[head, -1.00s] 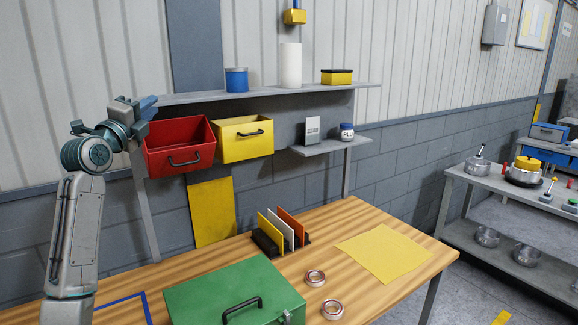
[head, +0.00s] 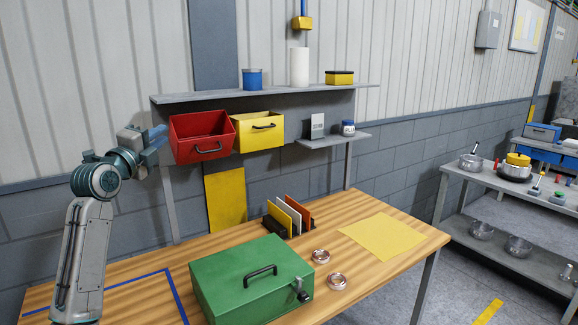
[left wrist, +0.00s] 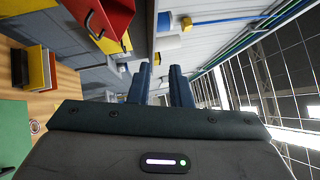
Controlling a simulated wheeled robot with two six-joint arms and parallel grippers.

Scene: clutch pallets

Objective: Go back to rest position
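My left gripper (head: 154,138) is raised at the left in the head view, just left of the red bin and apart from it. In the left wrist view its two blue fingers (left wrist: 161,88) stand a little apart with nothing between them. My right gripper shows in no view. The red bin (head: 203,148) and the yellow bin (head: 258,138) hang under the wall shelf. The green box (head: 245,287) stands shut on the wooden table (head: 345,235).
The shelf (head: 220,95) holds a blue can, a white cylinder and a yellow-black box. Two metal rings (head: 337,281), a file rack (head: 283,219) and a yellow sheet (head: 383,237) lie on the table. A grey cart (head: 500,190) with pots stands at the right.

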